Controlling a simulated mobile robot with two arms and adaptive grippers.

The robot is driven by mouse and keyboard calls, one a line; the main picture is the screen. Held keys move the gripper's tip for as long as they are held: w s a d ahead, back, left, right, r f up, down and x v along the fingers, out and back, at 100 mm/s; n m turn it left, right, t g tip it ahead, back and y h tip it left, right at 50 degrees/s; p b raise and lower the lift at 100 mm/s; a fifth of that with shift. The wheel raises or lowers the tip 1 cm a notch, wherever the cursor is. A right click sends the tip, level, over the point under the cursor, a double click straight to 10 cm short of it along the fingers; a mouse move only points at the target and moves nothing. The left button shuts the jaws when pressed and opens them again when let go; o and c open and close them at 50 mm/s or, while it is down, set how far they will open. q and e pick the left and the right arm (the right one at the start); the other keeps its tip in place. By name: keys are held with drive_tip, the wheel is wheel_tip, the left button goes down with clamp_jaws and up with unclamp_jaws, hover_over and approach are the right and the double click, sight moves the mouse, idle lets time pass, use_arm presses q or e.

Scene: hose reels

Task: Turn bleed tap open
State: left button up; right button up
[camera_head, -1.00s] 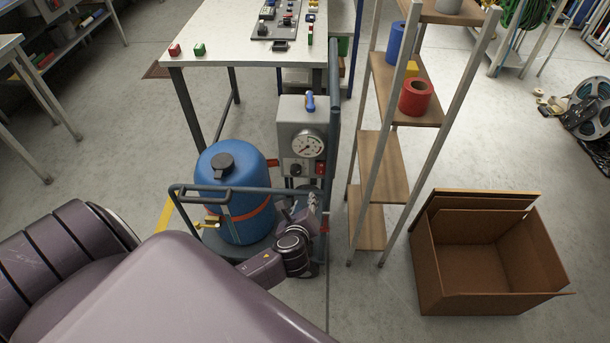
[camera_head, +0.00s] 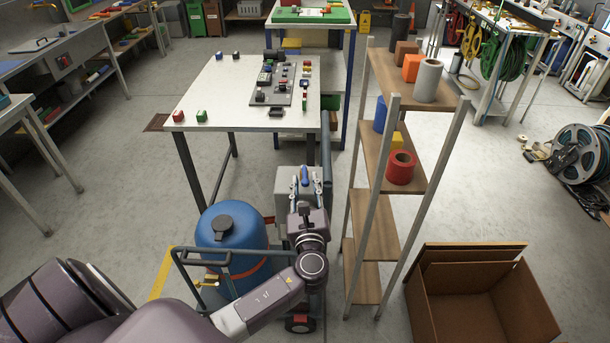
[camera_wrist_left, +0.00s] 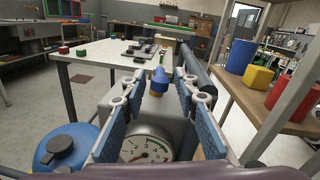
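A blue-handled tap (camera_head: 305,175) stands on top of the grey gauge box (camera_head: 283,190). It also shows in the left wrist view (camera_wrist_left: 160,82), with the round pressure gauge (camera_wrist_left: 146,145) below it. A small yellow-handled tap (camera_head: 207,282) sits low beside the blue tank (camera_head: 232,228). I cannot tell from the frames which tap is the bleed tap. My left gripper (camera_head: 306,190) is open at the box. In the wrist view its blue-padded fingers (camera_wrist_left: 160,90) stand apart on either side of the blue tap, with gaps visible. My right gripper is not in view.
The tank and box stand on a cart with a dark rail frame (camera_head: 188,262). A white worktable (camera_head: 225,90) is behind. A shelf rack (camera_head: 368,262) stands close on the right, with an open cardboard box (camera_head: 480,315) beyond it.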

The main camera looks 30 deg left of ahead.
use_arm(q)
drive_tip(key=shift+x, duration=1.1)
clamp_jaws()
